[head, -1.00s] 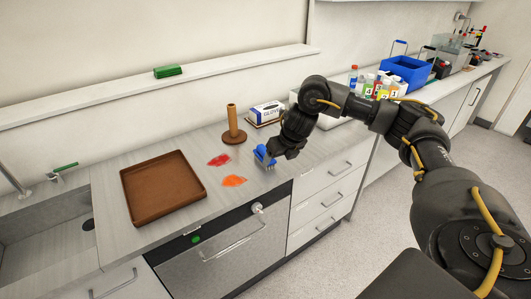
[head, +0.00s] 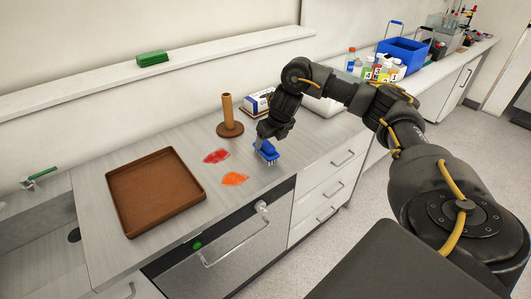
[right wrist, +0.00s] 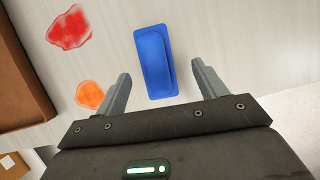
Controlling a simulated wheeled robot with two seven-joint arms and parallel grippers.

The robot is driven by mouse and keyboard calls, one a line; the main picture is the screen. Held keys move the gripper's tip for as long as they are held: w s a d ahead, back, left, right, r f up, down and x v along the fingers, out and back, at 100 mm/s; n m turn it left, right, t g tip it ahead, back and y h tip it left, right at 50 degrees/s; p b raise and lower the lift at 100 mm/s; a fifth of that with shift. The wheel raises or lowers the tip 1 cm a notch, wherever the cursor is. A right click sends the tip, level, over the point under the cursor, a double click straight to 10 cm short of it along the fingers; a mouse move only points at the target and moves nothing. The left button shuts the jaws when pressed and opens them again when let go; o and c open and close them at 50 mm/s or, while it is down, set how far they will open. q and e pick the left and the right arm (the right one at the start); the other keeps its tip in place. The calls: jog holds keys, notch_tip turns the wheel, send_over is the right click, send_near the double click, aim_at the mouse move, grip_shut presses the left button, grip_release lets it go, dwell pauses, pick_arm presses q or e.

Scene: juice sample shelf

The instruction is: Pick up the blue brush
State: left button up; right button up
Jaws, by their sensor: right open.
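The blue brush (head: 266,149) is on the grey counter, near its front edge, with pale bristles showing along its lower side in the head view. The right wrist view shows its smooth blue back (right wrist: 154,62) from above. My right gripper (head: 265,137) is at the brush, just above and behind it in the head view. In the right wrist view its two fingers (right wrist: 160,72) are spread apart, with the lower part of the brush showing between them. Whether a finger touches the brush cannot be told. My left gripper is not in view.
A red stain (head: 216,156) and an orange stain (head: 234,179) lie left of the brush. A brown tray (head: 113,205) is farther left.

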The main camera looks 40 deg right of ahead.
aim_at(267, 143)
jog(key=shift+w+f, duration=0.2)
jog(key=shift+f, duration=0.05)
jog(key=shift+a+f, duration=0.15)
jog(key=shift+f, duration=0.05)
jog(key=b+x, duration=0.1)
jog(key=x, duration=0.4)
jog(key=shift+w+a+r, duration=0.1)
jog(key=shift+w, duration=0.05)
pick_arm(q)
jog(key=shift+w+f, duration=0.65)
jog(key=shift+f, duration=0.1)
pick_arm(e)
jog(key=shift+r, duration=0.1)
jog(key=shift+c, duration=0.4)
jog(key=c, duration=1)
